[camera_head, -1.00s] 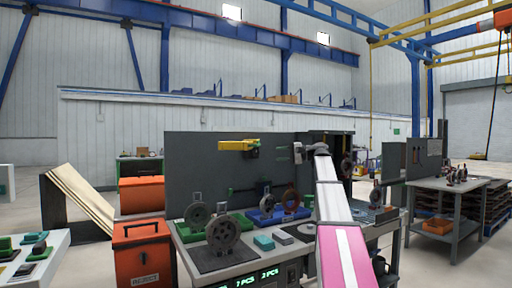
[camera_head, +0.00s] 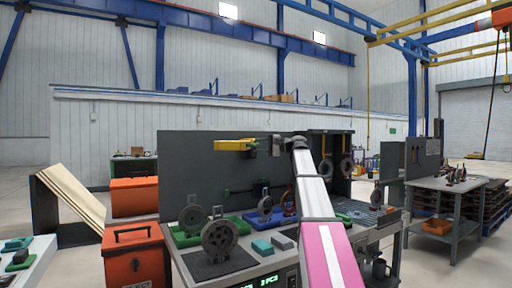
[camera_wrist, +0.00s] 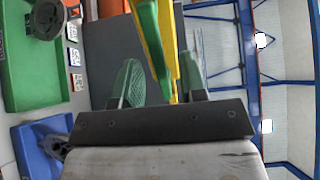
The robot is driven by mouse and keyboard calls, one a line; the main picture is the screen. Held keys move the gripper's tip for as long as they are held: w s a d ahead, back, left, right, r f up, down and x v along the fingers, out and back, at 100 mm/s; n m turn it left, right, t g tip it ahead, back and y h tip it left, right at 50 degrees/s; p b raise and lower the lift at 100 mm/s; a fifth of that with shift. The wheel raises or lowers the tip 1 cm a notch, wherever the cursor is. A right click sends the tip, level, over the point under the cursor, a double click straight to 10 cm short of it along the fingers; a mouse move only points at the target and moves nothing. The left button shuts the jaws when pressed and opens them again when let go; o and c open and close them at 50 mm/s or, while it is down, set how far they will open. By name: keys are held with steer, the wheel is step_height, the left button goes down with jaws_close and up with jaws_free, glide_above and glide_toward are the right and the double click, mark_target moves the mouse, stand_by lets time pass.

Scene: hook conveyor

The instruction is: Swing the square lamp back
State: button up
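A yellow arm-like fixture (camera_head: 234,145) sticks out from the grey back panel of the workbench in the head view. It is the likeliest part of the square lamp, but no square lamp head shows clearly. My gripper (camera_head: 264,147) is at its right end. In the wrist view a yellow and green bar (camera_wrist: 160,40) runs between the two green-padded fingers of my gripper (camera_wrist: 158,75). The fingers stand apart, with a visible gap between the left finger and the bar. Whether the right finger touches it is unclear.
The grey back panel (camera_head: 185,170) stands close behind the fixture. Orange bins (camera_head: 134,255) stand to the left. The air left of the fixture looks clear.

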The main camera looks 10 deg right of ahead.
steer(key=shift+x, duration=0.95)
jaws_close()
steer(key=shift+a, duration=0.15)
